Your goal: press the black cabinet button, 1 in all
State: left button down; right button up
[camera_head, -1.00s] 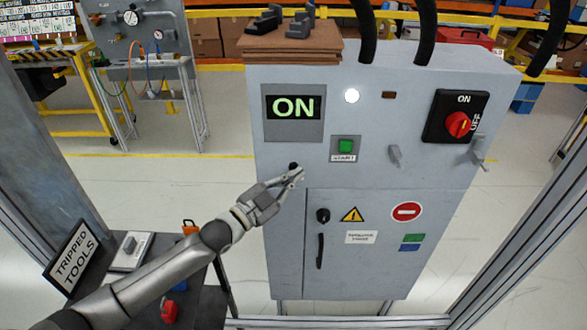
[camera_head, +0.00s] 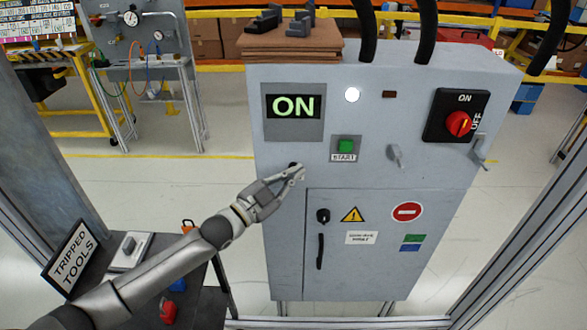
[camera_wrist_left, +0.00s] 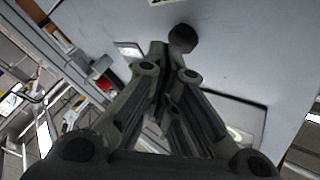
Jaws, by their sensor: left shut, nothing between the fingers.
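The black cabinet button (camera_head: 293,165) is a small dark round knob on the left side of the grey cabinet front (camera_head: 350,176), mostly hidden behind my left gripper in the head view. My left gripper (camera_head: 301,173) is shut and empty, its fingertips right at the button. In the left wrist view the round black button (camera_wrist_left: 183,37) shows just beyond and to the right of the closed fingertips (camera_wrist_left: 160,50). I cannot tell whether they touch. My right gripper is not in view.
A lit green ON display (camera_head: 294,107), a green START button (camera_head: 346,146), a red rotary switch (camera_head: 458,124) and a dark door handle (camera_head: 320,251) are on the cabinet. A dark table with a TRIPPED TOOLS sign (camera_head: 71,259) stands at lower left.

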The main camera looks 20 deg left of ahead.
pick_arm(q)
jog(key=shift+w+a, duration=0.1)
jog(key=shift+w, duration=0.2)
jog(key=shift+s, duration=0.1)
dwell(0.6)
jog(key=shift+s+d+p, duration=0.25)
jog(key=shift+s+p, duration=0.2)
jog(key=shift+s, duration=0.25)
jog(key=s+p, duration=0.1)
jog(key=s, duration=0.1)
jog(key=s+d+p, duration=0.1)
jog(key=s+p, duration=0.1)
jog(key=shift+s+d, duration=0.15)
jog(key=shift+s, duration=0.25)
dwell(0.5)
